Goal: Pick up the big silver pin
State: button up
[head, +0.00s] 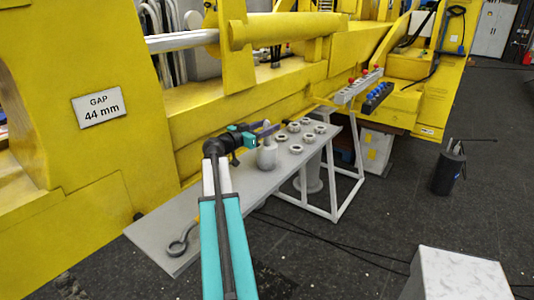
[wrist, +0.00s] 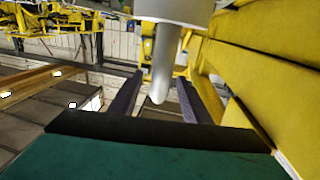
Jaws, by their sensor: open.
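The big silver pin (head: 267,157) stands upright on the grey table, with a wide body and a narrower rounded neck on top. In the wrist view the pin (wrist: 163,62) shows with its wide part at the top edge and its rounded tip pointing down the picture. My gripper (head: 268,129) is at the pin's upper end in the head view. In the wrist view my open gripper (wrist: 160,82) has one dark finger on each side of the narrow part, with gaps showing. I cannot tell whether either finger touches it.
Several pale rings (head: 296,149) stand on the grey table (head: 160,228) right of the pin. An eye bolt (head: 180,245) lies near its front end. The yellow boom (head: 190,125) runs close behind the table. A dark canister (head: 448,172) stands on the floor at right.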

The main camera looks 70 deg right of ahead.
dwell(0.4)
grip_shut()
dwell(1.2)
jog(key=shift+r, duration=0.1)
